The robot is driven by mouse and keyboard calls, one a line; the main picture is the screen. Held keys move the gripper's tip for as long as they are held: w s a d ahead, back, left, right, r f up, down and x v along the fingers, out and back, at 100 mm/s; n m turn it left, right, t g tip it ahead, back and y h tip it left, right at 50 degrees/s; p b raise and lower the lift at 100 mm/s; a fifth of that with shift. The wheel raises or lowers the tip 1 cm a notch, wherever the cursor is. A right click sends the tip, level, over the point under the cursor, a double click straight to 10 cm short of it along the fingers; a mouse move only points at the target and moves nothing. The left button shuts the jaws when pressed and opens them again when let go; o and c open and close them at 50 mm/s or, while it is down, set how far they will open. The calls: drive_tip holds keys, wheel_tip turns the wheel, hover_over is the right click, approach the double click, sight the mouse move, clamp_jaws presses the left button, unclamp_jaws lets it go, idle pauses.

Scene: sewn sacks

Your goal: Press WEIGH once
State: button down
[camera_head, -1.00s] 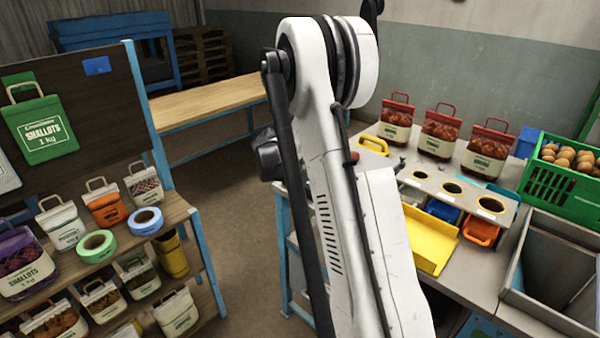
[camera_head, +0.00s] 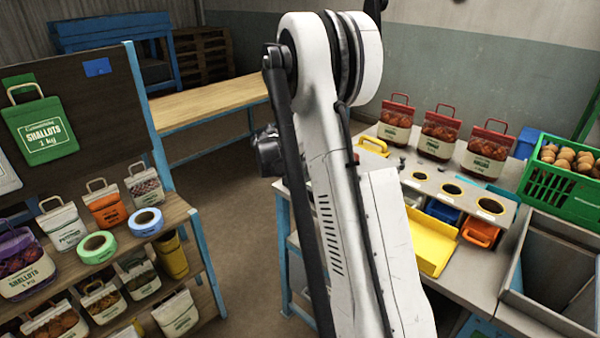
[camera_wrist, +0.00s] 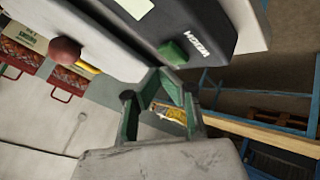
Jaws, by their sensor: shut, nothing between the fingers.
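The WEIGH button (camera_wrist: 174,52) is a green block on the sloping face of a dark scale panel (camera_wrist: 205,25) in the wrist view. White lettering beside it appears rotated and reads like WEIGH. My gripper (camera_wrist: 163,74) has its green-sided fingers drawn together at the tips, with nothing between them. The tips are right beside the button's lower edge in the picture; I cannot tell whether they touch it. In the head view my arm hides the gripper, the button and most of the scale.
A red knob (camera_wrist: 65,50) is left of the panel in the wrist view. In the head view, filled sacks (camera_head: 438,137), a yellow tray (camera_head: 432,242) and a green crate of onions (camera_head: 550,180) crowd the right bench. The left shelf (camera_head: 185,215) holds sacks and tape rolls.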

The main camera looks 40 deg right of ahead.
sight(299, 172)
drive_tip(key=shift+r+p, duration=0.9)
drive_tip(key=shift+r, duration=1.6)
drive_tip(key=shift+a, duration=0.1)
drive_tip(key=shift+a+r, duration=0.3)
drive_tip(key=s+a+r+n+t+y+b, duration=0.1)
drive_tip(key=s+a+r, duration=0.3)
drive_tip(key=a, duration=0.4)
drive_tip(key=s+a+r+n+t+y+b, duration=0.1)
drive_tip(key=s+a+r+y, duration=0.2)
drive_tip(key=a, duration=0.4)
drive_tip(key=s+a+r+n+t, duration=0.1)
drive_tip(key=s+a+r, duration=0.35)
drive_tip(key=a, duration=0.35)
drive_tip(key=s+a+f+n+y+b, duration=0.1)
drive_tip(key=s+a+f+y, duration=0.1)
drive_tip(key=s+a, duration=0.7)
drive_tip(key=s+a+f+n+t+y+b, duration=0.1)
drive_tip(key=s+a+f+y, duration=0.1)
drive_tip(key=s+a, duration=0.7)
drive_tip(key=s+f, duration=0.1)
drive_tip(key=s, duration=0.2)
drive_tip(key=shift+s+a+f+n+t+y+b, duration=0.2)
drive_tip(key=shift+a+f+n+t+y+b, duration=0.1)
drive_tip(key=shift+a+y, duration=0.1)
